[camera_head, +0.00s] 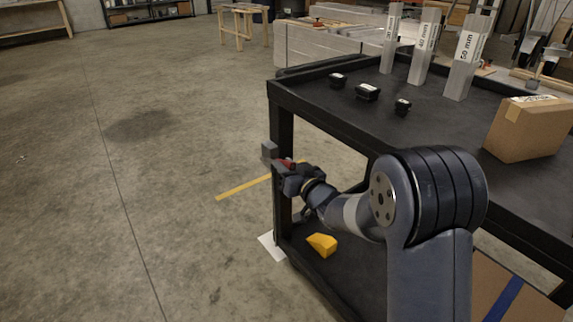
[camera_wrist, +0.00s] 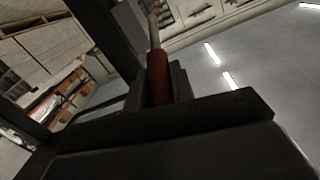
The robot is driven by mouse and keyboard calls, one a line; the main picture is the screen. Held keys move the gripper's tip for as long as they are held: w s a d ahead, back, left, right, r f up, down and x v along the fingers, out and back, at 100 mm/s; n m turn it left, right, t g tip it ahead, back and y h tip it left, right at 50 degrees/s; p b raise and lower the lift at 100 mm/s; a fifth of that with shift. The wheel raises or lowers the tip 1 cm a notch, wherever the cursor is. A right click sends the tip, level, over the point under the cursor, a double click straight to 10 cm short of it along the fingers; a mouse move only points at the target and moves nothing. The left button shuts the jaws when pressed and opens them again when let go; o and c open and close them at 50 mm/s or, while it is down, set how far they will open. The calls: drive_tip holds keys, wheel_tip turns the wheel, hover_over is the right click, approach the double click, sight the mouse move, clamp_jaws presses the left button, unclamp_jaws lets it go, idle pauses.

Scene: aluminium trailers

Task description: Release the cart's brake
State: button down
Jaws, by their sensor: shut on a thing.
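The black cart (camera_head: 345,133) stands at the right in the head view, with a black top, upright legs and a lower shelf. Its brake lever has a red grip (camera_wrist: 158,78) on a thin pale rod (camera_wrist: 153,30) in the wrist view. A small bit of red also shows in the head view, beside the cart's near left leg. My gripper (camera_head: 281,161) is at that leg, below the top, and is shut on the red grip. In the wrist view the dark jaws of my gripper (camera_wrist: 160,92) hide the grip's lower end. The wheels are not clearly seen.
On the cart top are several small black blocks (camera_head: 367,92), labelled metal posts (camera_head: 466,66) and a cardboard box (camera_head: 531,130). A yellow wedge (camera_head: 322,244) lies on the lower shelf. The concrete floor (camera_head: 150,190) to the left is clear. A wooden trestle (camera_head: 243,25) stands behind.

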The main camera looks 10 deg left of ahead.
sight(280, 160)
drive_tip(key=shift+w+a+r+g+h+p, duration=0.25)
drive_tip(key=shift+r+p, duration=0.35)
drive_tip(key=shift+p, duration=1.05)
drive_tip(key=shift+w+a+r+g+h+p, duration=0.15)
drive_tip(key=shift+r+g+h+p, duration=0.3)
drive_tip(key=shift+p, duration=1.15)
drive_tip(key=shift+w+a+r+g+h+p, duration=0.15)
drive_tip(key=shift+r+p, duration=0.55)
drive_tip(key=shift+p, duration=0.95)
drive_tip(key=p, duration=0.2)
drive_tip(key=r+g+h+p, duration=0.1)
drive_tip(key=p, duration=0.2)
drive_tip(key=shift+w+a, duration=0.25)
drive_tip(key=shift+a, duration=0.1)
drive_tip(key=shift+w+a+r+p, duration=0.1)
drive_tip(key=shift+p, duration=0.7)
drive_tip(key=shift+g, duration=0.25)
drive_tip(key=c, duration=1.2)
unclamp_jaws()
